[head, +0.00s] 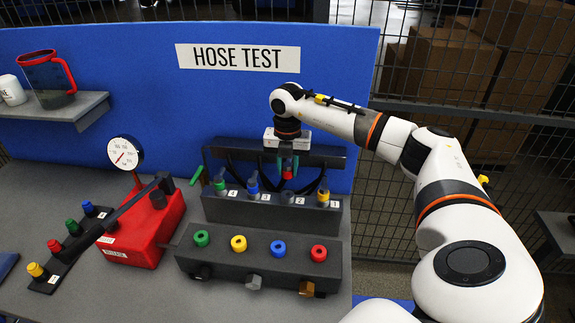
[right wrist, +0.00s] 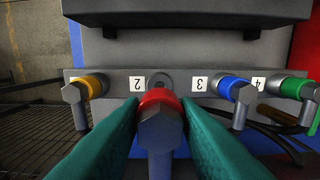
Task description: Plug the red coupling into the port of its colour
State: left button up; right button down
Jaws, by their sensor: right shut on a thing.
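The red coupling (head: 287,174) is held up above the holder rack (head: 270,212). My right gripper (head: 287,164) is shut on it. In the right wrist view the red coupling (right wrist: 157,99) sits between the two teal fingers, its grey hex end toward the camera. The empty holder place marked 2 (right wrist: 158,81) shows just beyond it. The red port (head: 318,253) is the rightmost on the dark port block (head: 215,264), beside the blue port (head: 278,249). The red port looks uncovered. My left gripper is not in view.
Green (head: 219,184), blue (head: 253,187) and yellow (head: 323,193) couplings stand in the rack with dark hoses behind. A red box (head: 150,230) with a gauge (head: 125,153) and a strip of coloured fittings (head: 70,245) are left. A shelf (head: 65,112) holds a jug.

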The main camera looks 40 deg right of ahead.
jog(key=shift+s, duration=0.1)
jog(key=s+a+b, duration=0.1)
jog(key=s+a, duration=0.2)
jog(key=s, duration=0.6)
jog(key=s+a+b, duration=0.2)
jog(key=s+a, duration=0.1)
jog(key=s, duration=0.6)
jog(key=shift+a, duration=0.35)
jog(key=shift+f, duration=0.15)
jog(key=shift+f+b, duration=1.1)
jog(key=shift+b, duration=0.35)
jog(key=shift+f, duration=0.1)
jog(key=shift+f+b, duration=1.4)
jog(key=shift+b, duration=0.15)
